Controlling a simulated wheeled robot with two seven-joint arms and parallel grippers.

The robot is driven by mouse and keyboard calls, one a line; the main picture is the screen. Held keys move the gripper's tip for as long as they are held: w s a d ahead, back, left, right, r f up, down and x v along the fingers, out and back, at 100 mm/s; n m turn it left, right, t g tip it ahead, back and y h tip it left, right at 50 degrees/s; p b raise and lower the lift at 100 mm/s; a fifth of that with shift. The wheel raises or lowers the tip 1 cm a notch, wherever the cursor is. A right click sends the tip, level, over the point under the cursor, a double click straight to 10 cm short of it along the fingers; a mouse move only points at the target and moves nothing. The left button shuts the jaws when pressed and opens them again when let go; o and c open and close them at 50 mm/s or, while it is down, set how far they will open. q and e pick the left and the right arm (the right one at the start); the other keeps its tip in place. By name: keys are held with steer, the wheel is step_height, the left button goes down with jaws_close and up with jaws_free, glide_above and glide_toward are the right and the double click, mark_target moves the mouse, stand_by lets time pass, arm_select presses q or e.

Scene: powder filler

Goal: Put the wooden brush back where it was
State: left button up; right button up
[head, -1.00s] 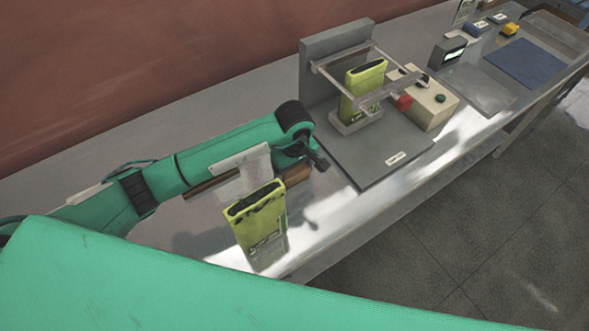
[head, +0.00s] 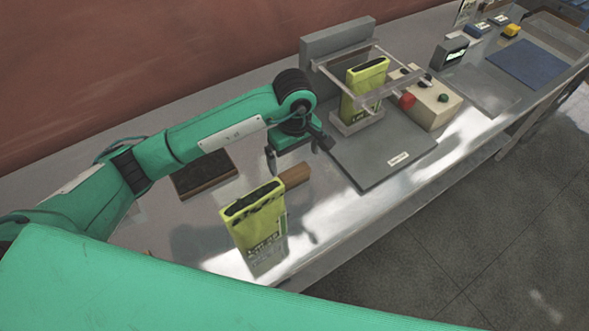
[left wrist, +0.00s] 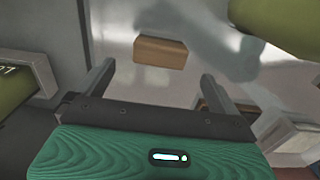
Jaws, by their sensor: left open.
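The wooden brush (head: 296,177) shows as a small brown block on the grey bench, partly hidden behind an upright yellow-green bag (head: 255,226). In the left wrist view the brush (left wrist: 160,52) lies beyond the fingertips and between their lines, with a clear gap to both. My left gripper (head: 299,154) is above the bench near the brush, fingers apart and empty. In the left wrist view the open left gripper (left wrist: 156,78) shows both fingers. A dark rectangular tray or pad with a brown edge (head: 205,176) lies left of the brush. My right gripper is not seen.
A grey station (head: 375,165) with another yellow-green bag (head: 365,88) under a clear frame stands to the right. A beige button box (head: 432,105) is beside it. The bench's front edge runs close to the nearer bag. Some bare bench lies around the brush.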

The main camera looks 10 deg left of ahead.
mark_target(295, 172)
arm_select(q)
steer(key=shift+r+b, duration=0.65)
steer(key=shift+r, duration=1.95)
